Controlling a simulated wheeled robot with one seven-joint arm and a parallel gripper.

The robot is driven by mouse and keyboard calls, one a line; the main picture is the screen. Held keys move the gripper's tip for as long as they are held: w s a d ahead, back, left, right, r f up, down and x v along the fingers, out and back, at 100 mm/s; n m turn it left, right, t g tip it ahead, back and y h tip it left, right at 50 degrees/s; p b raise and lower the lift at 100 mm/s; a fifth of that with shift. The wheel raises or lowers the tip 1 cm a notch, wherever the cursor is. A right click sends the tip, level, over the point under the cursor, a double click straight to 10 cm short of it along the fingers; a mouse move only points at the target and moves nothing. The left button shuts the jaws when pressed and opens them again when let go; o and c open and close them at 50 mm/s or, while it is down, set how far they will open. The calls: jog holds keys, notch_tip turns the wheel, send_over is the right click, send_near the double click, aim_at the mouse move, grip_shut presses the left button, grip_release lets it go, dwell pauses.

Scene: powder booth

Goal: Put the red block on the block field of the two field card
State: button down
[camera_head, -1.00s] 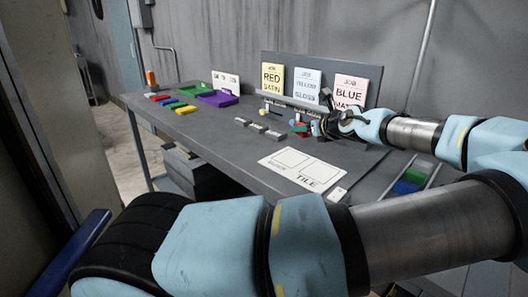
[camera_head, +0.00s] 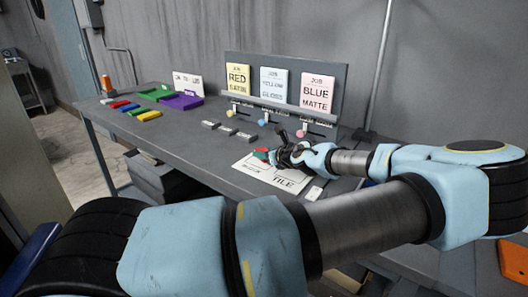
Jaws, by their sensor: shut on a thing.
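The red block (camera_head: 261,153) shows as a small red patch at the tip of my gripper (camera_head: 268,156). My gripper is shut on it; a small green patch shows beside it, too small to identify. The white two field card (camera_head: 262,171) lies flat on the grey table, with outlined fields, a field label at left too small to read surely, and "TILE" at right. My gripper and the block are over the card's far side. I cannot tell whether the block touches the card. My wrist hides the card's far right part.
A grey board (camera_head: 336,91) at the back holds job cards, with coloured knobs below. Several grey pieces (camera_head: 228,131) lie left of the card. Flat coloured pieces (camera_head: 148,115), a green tray (camera_head: 152,95) and a purple tray (camera_head: 181,102) are farther left. A small white tag (camera_head: 314,193) lies right of the card.

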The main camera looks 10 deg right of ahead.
jog(key=shift+f, duration=0.2)
jog(key=shift+c, duration=2.1)
grip_release()
jog(key=shift+s+r, duration=0.1)
jog(key=shift+r, duration=0.05)
jog(key=b+v, duration=0.3)
jog(key=v, duration=0.8)
jog(key=shift+s+d+r+b, duration=0.15)
jog(key=shift+s+r+b, duration=0.05)
jog(key=shift+s+b, duration=0.15)
